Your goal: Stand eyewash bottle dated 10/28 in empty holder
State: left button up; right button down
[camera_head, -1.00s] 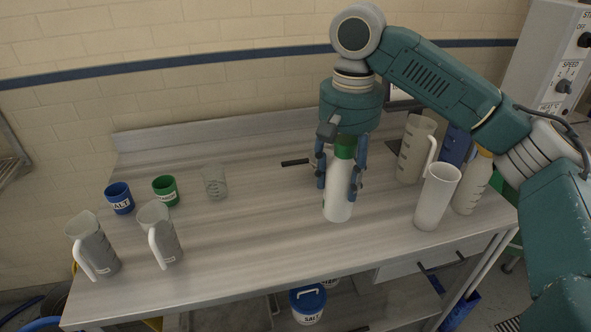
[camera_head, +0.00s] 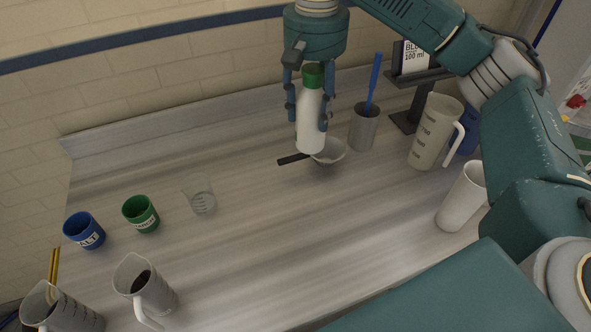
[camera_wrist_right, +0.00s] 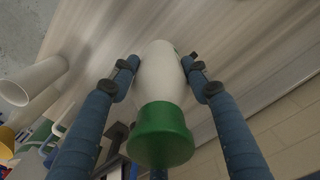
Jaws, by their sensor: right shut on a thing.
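My right gripper (camera_head: 308,108) is shut on a white bottle with a green cap (camera_head: 310,120) and holds it upright above the back of the table. In the right wrist view the bottle (camera_wrist_right: 160,75) sits between the fingers, its green cap toward the camera. No date can be read on it. My left gripper is not in view.
Jugs (camera_head: 434,130) stand at the right. Blue (camera_head: 84,231) and green (camera_head: 140,213) cups and a clear beaker (camera_head: 199,196) stand left. The table's middle (camera_head: 270,235) is clear.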

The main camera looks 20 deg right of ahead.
notch_tip(320, 180, down, 19)
jog(key=p, duration=0.2)
jog(key=shift+s+f+p, duration=0.15)
jog(key=shift+s+p, duration=0.1)
jog(key=shift+p, duration=0.05)
jog(key=c, duration=0.9)
grip_release()
jog(key=shift+f, duration=0.15)
